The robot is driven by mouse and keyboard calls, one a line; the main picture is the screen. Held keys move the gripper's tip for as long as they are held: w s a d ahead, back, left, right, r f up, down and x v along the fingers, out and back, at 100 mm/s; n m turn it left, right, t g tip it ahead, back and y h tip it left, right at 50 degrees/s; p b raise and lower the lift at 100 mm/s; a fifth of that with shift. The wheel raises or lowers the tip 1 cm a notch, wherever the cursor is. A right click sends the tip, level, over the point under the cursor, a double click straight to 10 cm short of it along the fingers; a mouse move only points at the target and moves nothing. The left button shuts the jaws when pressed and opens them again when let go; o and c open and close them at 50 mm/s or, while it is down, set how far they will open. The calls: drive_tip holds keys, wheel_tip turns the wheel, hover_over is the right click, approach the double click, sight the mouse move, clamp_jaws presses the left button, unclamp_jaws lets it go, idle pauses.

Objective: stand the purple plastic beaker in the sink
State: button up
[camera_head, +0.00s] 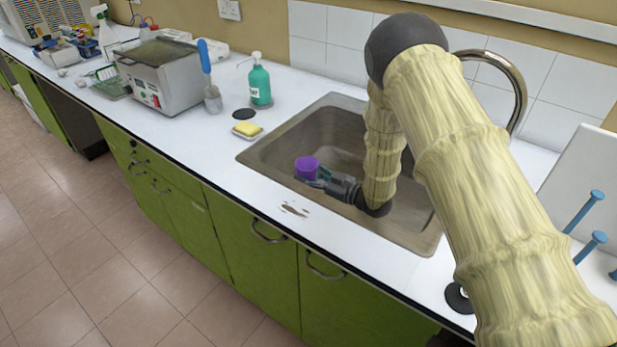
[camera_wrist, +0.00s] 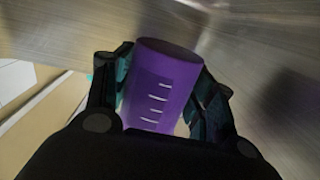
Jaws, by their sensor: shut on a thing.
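The purple plastic beaker (camera_head: 307,167) is inside the sink basin in the head view, near its left front part. My gripper (camera_head: 322,178) is shut on the beaker from the right side. In the wrist view the beaker (camera_wrist: 162,85) with white graduation marks sits between the two dark fingers of my gripper (camera_wrist: 165,95). The beaker looks about upright in the head view. Whether its base touches the sink floor cannot be told. The sink (camera_head: 262,150) is a brownish metal basin set in the white counter. My arm hides part of its right side.
A yellow sponge (camera_head: 247,129) and a green soap bottle (camera_head: 260,84) stand left of the sink. A curved tap (camera_head: 515,80) rises behind it. Blue pegs (camera_head: 590,243) are at the right. A metal bath (camera_head: 162,78) stands farther left.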

sight(316, 178)
drive_tip(key=shift+f, duration=0.2)
drive_tip(key=o, duration=1)
drive_tip(key=shift+o, duration=0.2)
drive_tip(key=shift+r, duration=0.1)
drive_tip(key=shift+r, duration=0.25)
drive_tip(key=shift+r+b+v, duration=0.15)
drive_tip(key=shift+v, duration=1.75)
drive_tip(key=shift+r+b+v, duration=0.1)
drive_tip(key=shift+b+v, duration=0.05)
drive_tip(key=shift+v, duration=1.75)
